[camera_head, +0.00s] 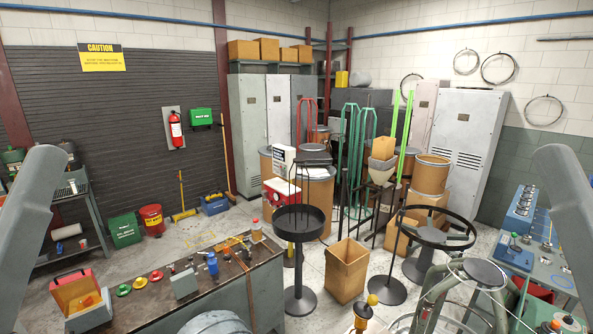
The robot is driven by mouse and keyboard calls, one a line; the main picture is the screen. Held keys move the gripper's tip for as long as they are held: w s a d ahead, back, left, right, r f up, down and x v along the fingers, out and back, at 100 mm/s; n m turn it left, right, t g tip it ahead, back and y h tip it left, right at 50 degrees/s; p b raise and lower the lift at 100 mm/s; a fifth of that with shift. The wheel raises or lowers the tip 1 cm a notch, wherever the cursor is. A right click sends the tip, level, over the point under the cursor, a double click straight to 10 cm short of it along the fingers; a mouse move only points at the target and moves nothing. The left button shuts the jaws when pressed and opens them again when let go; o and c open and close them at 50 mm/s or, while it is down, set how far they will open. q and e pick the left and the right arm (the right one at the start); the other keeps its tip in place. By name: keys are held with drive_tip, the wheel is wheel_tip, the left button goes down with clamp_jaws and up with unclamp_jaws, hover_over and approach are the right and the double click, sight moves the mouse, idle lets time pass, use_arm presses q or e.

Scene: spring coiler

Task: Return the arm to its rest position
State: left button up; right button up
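A grey link of my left arm (28,220) rises at the left edge of the head view. A matching grey link of my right arm (565,190) stands at the right edge. Both links run out of the bottom or side of the picture. Neither gripper can be made out, so I cannot see their fingers or whether they hold anything.
A workbench (160,300) with small tools and coloured parts lies at the lower left. A blue bench (540,262) stands at the right. Between them are a black round stand (299,222), an open cardboard box (346,270) and a ring stand (437,230).

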use_arm(q)
wheel_tip(320, 180, up, 10)
drive_tip(key=p, duration=0.7)
use_arm(e)
wheel_tip(320, 180, up, 10)
use_arm(q)
wheel_tip(320, 180, down, 19)
drive_tip(key=b, duration=1.8)
drive_tip(key=shift+h+b, duration=0.3)
drive_tip(key=shift+b, duration=0.1)
use_arm(e)
wheel_tip(320, 180, down, 19)
